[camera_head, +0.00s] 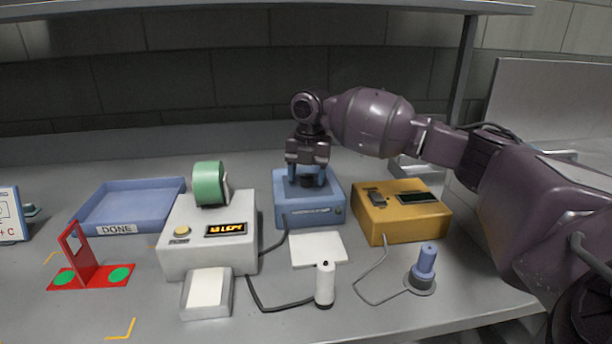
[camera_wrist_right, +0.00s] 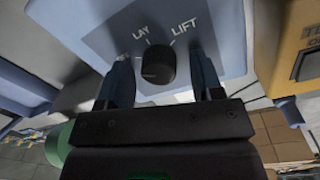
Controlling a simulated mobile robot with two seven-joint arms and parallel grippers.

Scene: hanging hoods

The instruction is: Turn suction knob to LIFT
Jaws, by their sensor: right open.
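The suction knob (camera_wrist_right: 158,66) is a dark round knob on top of the blue box (camera_head: 318,212). In the right wrist view the words LAY and LIFT are printed on the box's top face beyond the knob, LIFT to the right of LAY. I cannot tell which word the knob points to. My right gripper (camera_head: 307,183) points down over the box, and its open fingers stand on either side of the knob. Whether the fingers touch it cannot be seen. My left gripper is not in view.
A yellow box (camera_head: 405,227) stands close on the right and a grey box with a green roll (camera_head: 209,184) on the left. A white handpiece (camera_head: 325,285) and a blue one (camera_head: 426,262) stand in front, with cables. A blue DONE tray (camera_head: 103,221) is farther left.

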